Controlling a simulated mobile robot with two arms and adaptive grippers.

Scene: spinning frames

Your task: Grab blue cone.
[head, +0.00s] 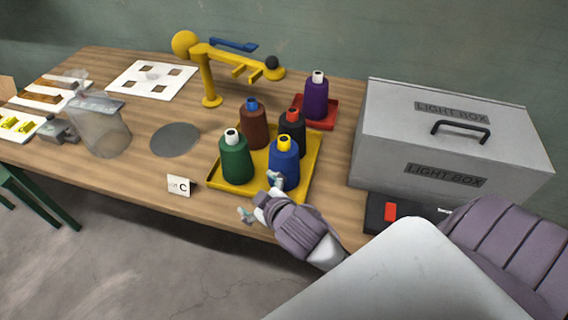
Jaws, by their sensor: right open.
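The blue cone (284,165) is a thread cone with a yellow top, upright at the front right of the yellow tray (222,185). My right gripper (260,196) is open in front of it. One finger overlaps the cone's lower front in the picture; I cannot tell if it touches. The other finger is to the lower left, near the tray's front edge. My left gripper is not in view.
Green (236,160), brown (253,127) and black (292,131) cones stand close by on the tray. A purple cone (316,100) stands on a red tray behind. A grey light box (400,135) stands right. A card "C" (179,186) is at left.

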